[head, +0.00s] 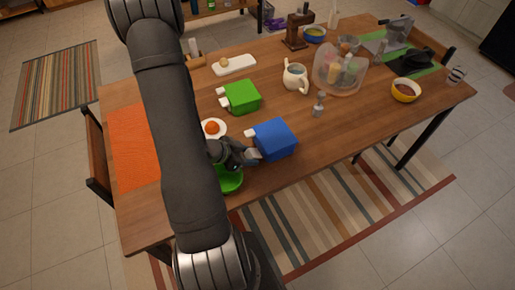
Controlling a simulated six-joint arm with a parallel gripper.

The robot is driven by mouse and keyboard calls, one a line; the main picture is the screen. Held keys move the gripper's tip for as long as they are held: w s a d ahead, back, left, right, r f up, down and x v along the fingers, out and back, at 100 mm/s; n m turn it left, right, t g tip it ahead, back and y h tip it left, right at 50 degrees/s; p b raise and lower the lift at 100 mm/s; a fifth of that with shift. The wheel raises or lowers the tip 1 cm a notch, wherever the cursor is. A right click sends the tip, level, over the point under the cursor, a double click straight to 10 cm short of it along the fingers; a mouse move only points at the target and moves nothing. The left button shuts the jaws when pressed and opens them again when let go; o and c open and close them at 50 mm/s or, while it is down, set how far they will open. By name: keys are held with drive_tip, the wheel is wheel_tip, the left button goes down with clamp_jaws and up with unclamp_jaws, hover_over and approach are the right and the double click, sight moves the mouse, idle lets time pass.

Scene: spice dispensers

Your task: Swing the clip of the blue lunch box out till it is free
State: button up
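The blue lunch box (276,138) stands on the wooden table, near its front edge. A pale clip (250,133) shows on its left side, and a second pale clip (252,156) shows lower on that side, beside my gripper. My gripper (244,157) is at the left side of the box, close to or touching the lower clip. The fingertips are small and dark here, so I cannot tell whether they are open or shut.
A green box (243,97) with pale clips stands behind the blue one. A grey shaker (318,105) stands to the right. The table right of the blue box is clear.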

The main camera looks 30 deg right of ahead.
drive_tip(key=shift+o, duration=0.8)
drive_tip(key=a+r, duration=0.4)
drive_tip(key=r, duration=0.3)
drive_tip(key=shift+a, duration=0.25)
drive_tip(key=shift+f, duration=0.1)
drive_tip(key=shift+d+f, duration=0.75)
drive_tip(key=shift+f, duration=0.4)
drive_tip(key=shift+d+f, duration=0.75)
drive_tip(key=shift+f, duration=0.35)
drive_tip(key=shift+d+f, duration=0.75)
drive_tip(key=shift+f, duration=0.4)
